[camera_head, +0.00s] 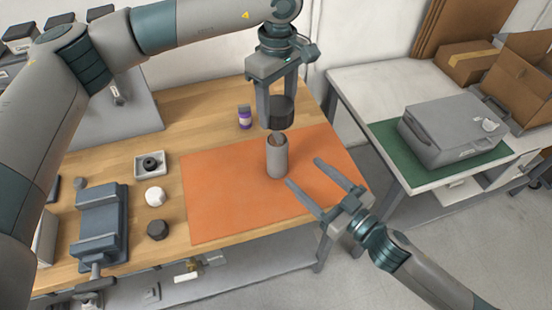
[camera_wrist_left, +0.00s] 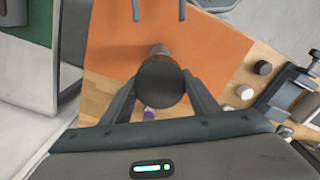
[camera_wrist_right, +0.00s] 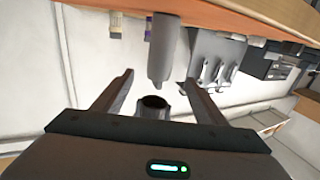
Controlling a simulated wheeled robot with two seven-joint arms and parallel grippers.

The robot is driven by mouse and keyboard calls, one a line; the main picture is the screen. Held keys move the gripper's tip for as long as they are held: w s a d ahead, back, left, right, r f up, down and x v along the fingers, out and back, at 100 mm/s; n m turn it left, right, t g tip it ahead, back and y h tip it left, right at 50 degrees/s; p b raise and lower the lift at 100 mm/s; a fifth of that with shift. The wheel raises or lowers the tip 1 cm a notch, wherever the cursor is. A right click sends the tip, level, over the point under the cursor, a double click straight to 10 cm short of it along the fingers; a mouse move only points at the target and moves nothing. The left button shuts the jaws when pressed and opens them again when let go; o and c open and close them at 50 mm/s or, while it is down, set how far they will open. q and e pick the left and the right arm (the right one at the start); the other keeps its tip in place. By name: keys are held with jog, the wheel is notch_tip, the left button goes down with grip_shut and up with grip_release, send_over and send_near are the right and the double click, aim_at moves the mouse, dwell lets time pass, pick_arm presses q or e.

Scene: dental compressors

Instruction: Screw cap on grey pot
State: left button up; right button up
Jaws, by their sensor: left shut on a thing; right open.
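The grey pot (camera_head: 277,158) stands upright on the orange mat (camera_head: 225,190), with a brownish top. It also shows in the right wrist view (camera_wrist_right: 163,50) and partly behind the cap in the left wrist view. My left gripper (camera_head: 277,112) is shut on a dark round cap (camera_head: 282,112) and holds it above the pot, apart from it. The cap fills the space between the fingers in the left wrist view (camera_wrist_left: 160,84); its hollow underside shows in the right wrist view (camera_wrist_right: 153,102). My right gripper (camera_head: 303,171) is open and empty, its fingertips just right of the pot.
A purple-labelled bottle (camera_head: 244,117) stands behind the mat. A white tray with a black ring (camera_head: 151,165), a white piece (camera_head: 155,196), a dark piece (camera_head: 157,229) and a blue-grey vise (camera_head: 103,225) are left of the mat. A grey case (camera_head: 455,130) lies on the right-hand table.

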aim_at(284, 155)
jog(key=shift+x, duration=6.05)
jog(key=c, duration=1.6)
pick_arm(q)
jog(key=shift+f, duration=2.55)
jog(key=shift+f, duration=0.1)
jog(key=shift+f, duration=0.75)
jog(key=shift+f, duration=0.6)
pick_arm(e)
jog(key=shift+s, duration=0.1)
grip_shut()
